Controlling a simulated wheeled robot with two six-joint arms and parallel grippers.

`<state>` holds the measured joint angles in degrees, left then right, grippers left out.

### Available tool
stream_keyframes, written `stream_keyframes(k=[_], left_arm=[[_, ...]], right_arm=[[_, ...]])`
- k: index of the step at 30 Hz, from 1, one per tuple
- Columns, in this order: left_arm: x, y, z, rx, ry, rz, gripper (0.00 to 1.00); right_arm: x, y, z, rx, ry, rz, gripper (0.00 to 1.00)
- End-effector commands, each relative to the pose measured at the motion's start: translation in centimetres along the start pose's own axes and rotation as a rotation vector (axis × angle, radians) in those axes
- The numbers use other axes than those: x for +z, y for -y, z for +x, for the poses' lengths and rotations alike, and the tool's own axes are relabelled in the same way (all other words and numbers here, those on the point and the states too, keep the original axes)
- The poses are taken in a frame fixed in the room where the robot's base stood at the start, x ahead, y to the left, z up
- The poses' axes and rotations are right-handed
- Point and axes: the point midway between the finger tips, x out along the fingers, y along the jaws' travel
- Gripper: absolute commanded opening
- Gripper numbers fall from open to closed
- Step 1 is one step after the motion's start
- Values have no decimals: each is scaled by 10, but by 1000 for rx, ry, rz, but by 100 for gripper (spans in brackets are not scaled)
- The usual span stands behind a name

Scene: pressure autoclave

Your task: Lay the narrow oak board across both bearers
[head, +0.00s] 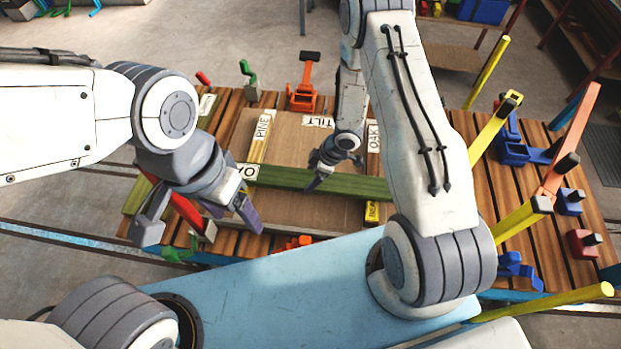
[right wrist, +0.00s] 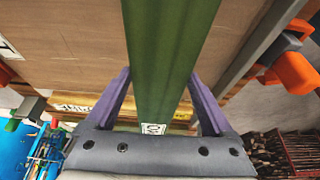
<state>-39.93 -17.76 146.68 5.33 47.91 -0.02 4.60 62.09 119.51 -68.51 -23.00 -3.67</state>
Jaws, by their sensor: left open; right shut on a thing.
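A narrow green board (head: 290,177), seen as the oak board by its partly readable "OA" end label, runs left to right across the middle of the bench. My right gripper (head: 315,182) is shut on it; the right wrist view shows the board (right wrist: 165,60) between the two purple fingers (right wrist: 160,95). My left gripper (head: 200,228) is open and empty near the board's left end. My right arm hides part of the right side.
A brown panel (head: 310,215) lies under the board on the slatted bench (head: 460,125). Orange (head: 304,92) and green clamps (head: 249,78) stand at the back edge. Blue clamps (head: 520,150), yellow bars (head: 490,70) and an orange bar (head: 572,140) crowd the right side.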

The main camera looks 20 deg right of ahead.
Motion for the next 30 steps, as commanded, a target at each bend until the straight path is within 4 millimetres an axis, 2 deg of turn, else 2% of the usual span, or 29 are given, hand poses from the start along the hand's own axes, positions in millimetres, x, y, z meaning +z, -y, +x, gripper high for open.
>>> stream_keyframes(k=[3,16,17,18,26,30], left_arm=[[0,0,1,0,0,0,72],[0,0,4,0,0,0,72],[0,0,4,0,0,0,72],[0,0,3,0,0,0,72],[0,0,2,0,0,0,72],[0,0,0,0,0,0,72]], right_arm=[[3,-1,10,2,-3,-1,0],[6,-1,15,3,-3,-1,0],[6,0,15,1,-1,-1,91],[6,0,14,1,-1,-1,100],[5,0,12,2,-1,-1,100],[4,-2,-1,5,-1,1,100]])
